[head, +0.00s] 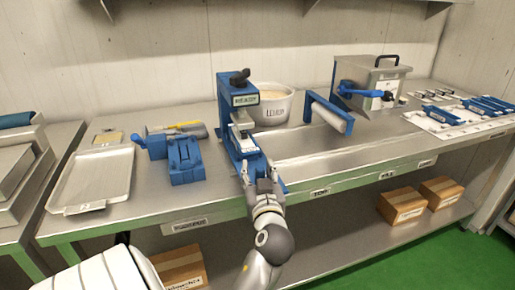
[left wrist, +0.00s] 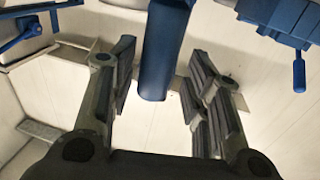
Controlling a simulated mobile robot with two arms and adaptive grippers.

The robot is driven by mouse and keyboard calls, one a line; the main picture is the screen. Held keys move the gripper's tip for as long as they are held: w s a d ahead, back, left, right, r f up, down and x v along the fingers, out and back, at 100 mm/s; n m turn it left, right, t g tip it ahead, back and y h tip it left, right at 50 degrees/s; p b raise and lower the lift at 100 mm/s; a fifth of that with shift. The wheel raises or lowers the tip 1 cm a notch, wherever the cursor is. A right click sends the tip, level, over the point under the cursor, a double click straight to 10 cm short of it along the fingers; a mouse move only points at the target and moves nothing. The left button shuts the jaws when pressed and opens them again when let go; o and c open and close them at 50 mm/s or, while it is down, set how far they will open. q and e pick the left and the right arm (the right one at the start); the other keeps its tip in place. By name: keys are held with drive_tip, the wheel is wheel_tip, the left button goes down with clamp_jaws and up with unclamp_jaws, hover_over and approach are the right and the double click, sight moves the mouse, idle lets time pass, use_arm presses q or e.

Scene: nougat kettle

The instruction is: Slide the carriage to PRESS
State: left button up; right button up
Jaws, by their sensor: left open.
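The blue press-like stand (head: 229,112) stands upright on the steel table, with a sign reading READY near its top. A pale metal block (head: 241,133) sits low at its front; I cannot tell for sure whether this is the carriage. No PRESS mark is legible. My left gripper (head: 264,183) is at the table's front edge, before the stand. In the left wrist view its two fingers (left wrist: 158,75) are open. A blue bar (left wrist: 166,55) reaches down between them, with a visible gap on each side. My right gripper is not in view.
To the left are a blue lever fixture (head: 186,162) and a shallow metal tray (head: 92,181). A white pot (head: 271,104) stands behind the stand. A blue-framed roller (head: 328,113) and a metal box (head: 372,82) are to the right.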

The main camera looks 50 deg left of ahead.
use_arm(q)
wheel_tip(320, 180, up, 8)
drive_tip(key=shift+r, duration=0.1)
idle(0.8)
